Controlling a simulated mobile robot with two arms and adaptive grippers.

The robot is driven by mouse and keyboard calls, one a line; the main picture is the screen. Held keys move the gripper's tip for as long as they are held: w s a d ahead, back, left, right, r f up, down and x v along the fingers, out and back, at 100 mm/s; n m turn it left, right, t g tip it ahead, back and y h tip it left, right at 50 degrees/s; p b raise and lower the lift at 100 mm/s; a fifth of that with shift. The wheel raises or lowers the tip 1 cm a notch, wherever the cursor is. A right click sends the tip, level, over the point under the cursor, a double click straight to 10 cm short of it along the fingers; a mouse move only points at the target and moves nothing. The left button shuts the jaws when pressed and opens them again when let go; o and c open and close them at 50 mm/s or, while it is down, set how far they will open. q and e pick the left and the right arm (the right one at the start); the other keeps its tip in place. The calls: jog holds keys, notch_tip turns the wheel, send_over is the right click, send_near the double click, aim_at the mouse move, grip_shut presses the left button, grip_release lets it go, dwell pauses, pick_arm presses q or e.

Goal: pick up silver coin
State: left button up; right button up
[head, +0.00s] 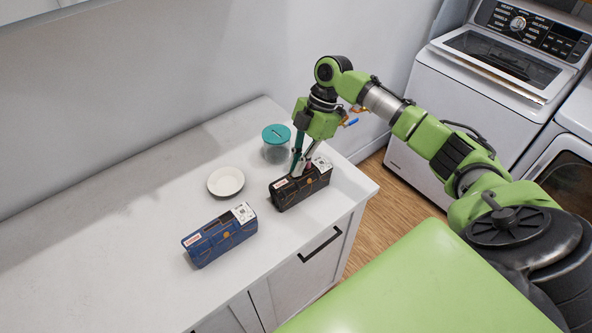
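I cannot make out a silver coin in the head view; it may be hidden behind the gripper or too small to tell. My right gripper (301,172) points down at the black box (293,190) on the white counter, its fingertips over or at the box's top. Whether they touch it, and how far apart they are, I cannot tell. A clear jar (276,152) with a slotted teal lid (276,134) stands just left of and behind the gripper. My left gripper is not in view.
A small white dish (226,182) sits left of the black box. A blue box (219,235) lies near the counter's front edge. The counter (120,220) is clear on the left. A wall stands behind; a washer (470,95) and dryer are at the right.

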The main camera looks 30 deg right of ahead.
grip_shut()
jog(key=shift+r, duration=0.1)
jog(key=shift+r+b, duration=0.4)
jog(key=shift+b, duration=0.05)
notch_tip(320, 180, up, 2)
jog(key=shift+r+b, duration=0.1)
jog(key=shift+b, duration=0.7)
jog(key=s+a+r+b, duration=0.3)
jog(key=s+a+r, duration=0.6)
jog(key=a+r, duration=0.1)
jog(key=shift+a+b, duration=0.3)
jog(key=shift+a, duration=0.1)
